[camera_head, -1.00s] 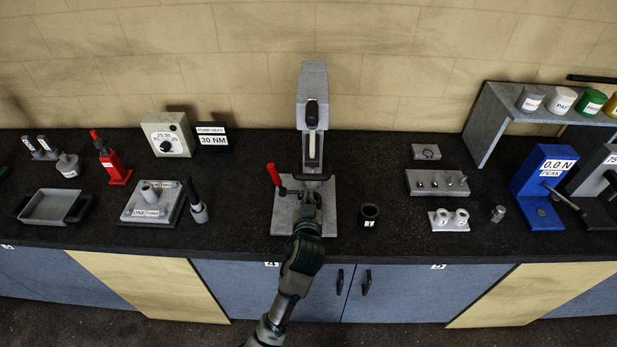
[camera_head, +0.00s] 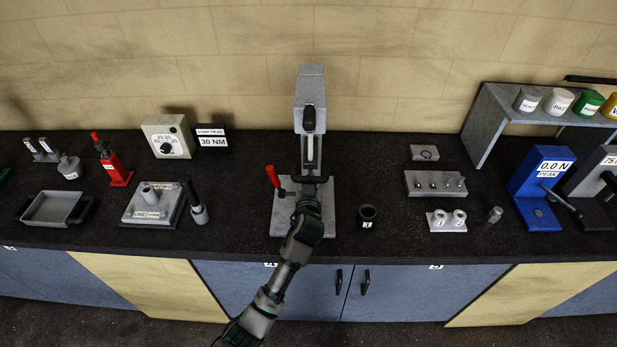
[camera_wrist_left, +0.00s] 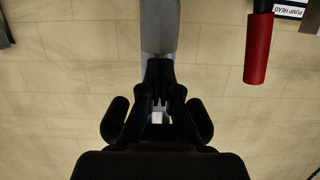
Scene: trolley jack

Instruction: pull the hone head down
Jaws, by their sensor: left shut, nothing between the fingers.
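The hone machine stands at the middle of the bench, with a grey base plate (camera_head: 284,218), a tall grey column and a block-like hone head (camera_head: 310,88) at the top. A black knob and a pale vertical shaft (camera_head: 310,150) show on its front. A red-handled lever (camera_head: 272,175) sits at its left side; the red handle (camera_wrist_left: 257,50) also shows upper right in the left wrist view. My left gripper (camera_head: 308,190) is in front of the column's lower part, below the head. Its dark fingers (camera_wrist_left: 158,75) are shut and empty. Contact with the machine is unclear. My right gripper is not in view.
A black cup (camera_head: 367,214) stands right of the base plate. A block with a post (camera_head: 140,208) and a dark-handled tool (camera_head: 197,204) are to the left. A pin block (camera_head: 423,185) and a blue gauge (camera_head: 540,195) are to the right.

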